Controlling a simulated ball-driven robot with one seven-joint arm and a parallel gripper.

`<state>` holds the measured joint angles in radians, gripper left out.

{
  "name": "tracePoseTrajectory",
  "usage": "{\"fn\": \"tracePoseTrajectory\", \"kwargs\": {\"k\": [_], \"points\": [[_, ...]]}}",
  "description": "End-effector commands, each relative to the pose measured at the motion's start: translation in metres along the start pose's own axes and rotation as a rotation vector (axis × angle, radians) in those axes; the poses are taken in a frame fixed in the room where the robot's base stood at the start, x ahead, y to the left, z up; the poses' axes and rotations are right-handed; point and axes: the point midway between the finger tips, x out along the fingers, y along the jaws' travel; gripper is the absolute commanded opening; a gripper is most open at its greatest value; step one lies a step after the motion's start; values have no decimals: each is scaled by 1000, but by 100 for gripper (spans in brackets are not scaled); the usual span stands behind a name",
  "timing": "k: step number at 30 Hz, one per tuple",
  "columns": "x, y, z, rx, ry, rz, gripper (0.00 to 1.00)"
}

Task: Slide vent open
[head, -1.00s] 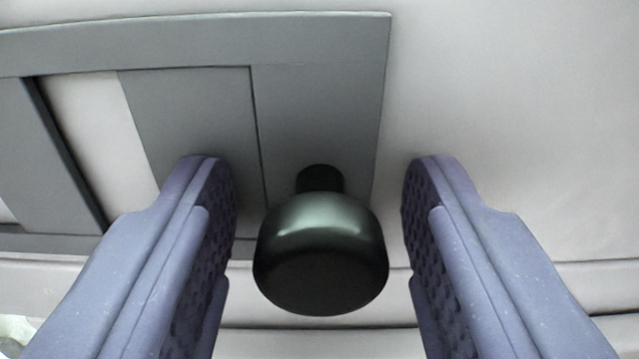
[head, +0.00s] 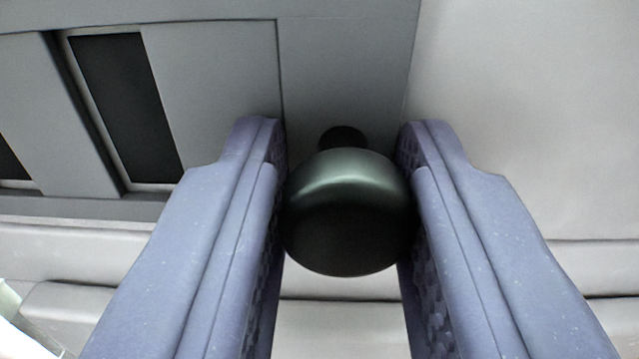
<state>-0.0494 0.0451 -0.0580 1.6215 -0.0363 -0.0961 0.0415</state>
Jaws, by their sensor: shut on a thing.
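The vent (head: 350,60) is a grey framed panel on a pale wall, filling the upper left of the head view. It has grey slats (head: 215,90) and a dark slot (head: 125,95) with a pale edge. A second dark patch shows at the far left edge. A round dark green-black knob (head: 348,215) on a short black stem stands out from the vent's right part. My gripper (head: 342,160) is shut on the knob, with one blue-purple padded finger on each side of it. The fingers and knob hide the lower right of the vent.
The pale wall (head: 530,120) to the right of the vent is bare. Pale horizontal ledges (head: 340,325) run below the vent. A light greenish object sits at the lower left corner, too cut off to identify.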

Motion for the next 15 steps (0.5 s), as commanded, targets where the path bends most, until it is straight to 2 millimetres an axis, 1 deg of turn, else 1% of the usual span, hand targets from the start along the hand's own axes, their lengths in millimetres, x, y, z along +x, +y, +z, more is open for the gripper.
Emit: {"fn": "tracePoseTrajectory", "kwargs": {"k": [1,2,3,4,5,15], "points": [[0,0,0,-4,-1,-1,0],[0,0,0,-4,-1,-1,35],[0,-1,0,-4,-1,-1,44],[0,-1,0,-4,-1,-1,51],[0,-1,0,-3,-1,-2,52],[0,-2,0,-3,0,-4,52]]}}
